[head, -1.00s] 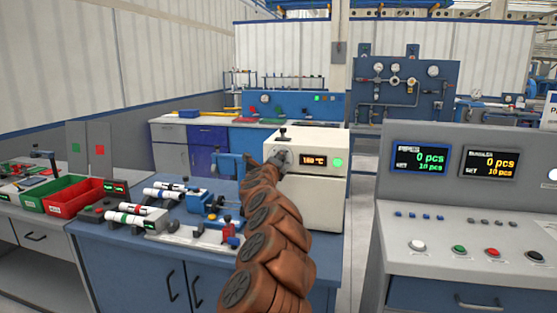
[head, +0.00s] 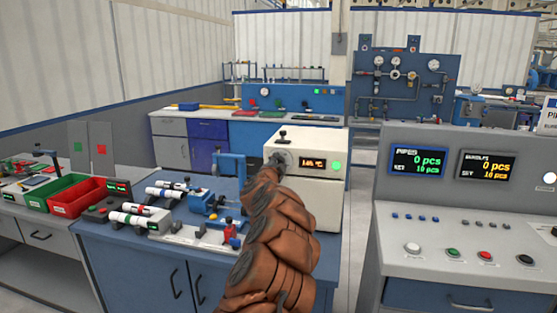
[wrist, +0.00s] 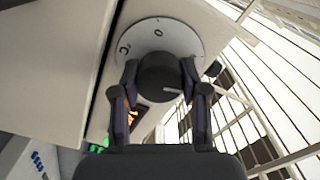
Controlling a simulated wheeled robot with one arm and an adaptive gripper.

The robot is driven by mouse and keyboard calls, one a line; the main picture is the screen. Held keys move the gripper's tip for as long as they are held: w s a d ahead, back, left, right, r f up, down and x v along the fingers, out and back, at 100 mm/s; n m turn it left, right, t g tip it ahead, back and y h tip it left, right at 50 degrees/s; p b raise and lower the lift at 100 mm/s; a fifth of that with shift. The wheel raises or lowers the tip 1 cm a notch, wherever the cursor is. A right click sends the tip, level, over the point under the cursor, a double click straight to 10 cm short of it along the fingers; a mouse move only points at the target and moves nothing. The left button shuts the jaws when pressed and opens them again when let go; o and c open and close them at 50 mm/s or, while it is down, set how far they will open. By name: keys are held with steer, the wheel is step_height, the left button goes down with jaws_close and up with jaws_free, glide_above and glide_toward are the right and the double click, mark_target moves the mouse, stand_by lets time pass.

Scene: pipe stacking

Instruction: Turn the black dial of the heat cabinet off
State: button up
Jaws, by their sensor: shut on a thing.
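The heat cabinet (head: 322,202) is a white box at the right end of the blue bench. Its display (head: 312,163) is lit orange; the digits are hard to read. A green lamp (head: 337,166) glows beside it. In the wrist view the black dial (wrist: 160,78) sits on a round pale plate (wrist: 165,36) with markings. A white line on the dial points to the right in that view. My gripper (wrist: 159,71) is shut on the dial, one finger on each side. In the head view my gripper (head: 277,160) is at the cabinet front and hides most of the dial.
A small dark-handled fitting (head: 283,136) stands on the cabinet top. Blue clamps and pipes (head: 200,200) lie on the bench to the left. A grey console (head: 460,200) stands at the right, with a floor gap between it and the cabinet.

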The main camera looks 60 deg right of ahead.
steer(key=n+p, duration=0.1)
steer(key=n, duration=0.1)
steer(key=n+p, duration=0.1)
steer(key=shift+r+n+p, duration=0.2)
steer(key=shift+n+p, duration=0.2)
steer(key=n+p, duration=0.2)
steer(key=shift+f+n, duration=0.15)
steer(key=shift+n, duration=0.25)
steer(key=n+p, duration=0.3)
steer(key=shift+n, duration=0.3)
steer(key=n+p, duration=0.2)
steer(key=shift+n+p, duration=0.3)
steer(key=shift+p, duration=0.05)
steer(key=n+p, duration=0.3)
steer(key=shift+n, duration=0.4)
steer(key=shift+n+p, duration=0.95)
steer(key=shift+n, duration=1.25)
steer(key=o, duration=1.1)
steer(key=shift+o, duration=0.2)
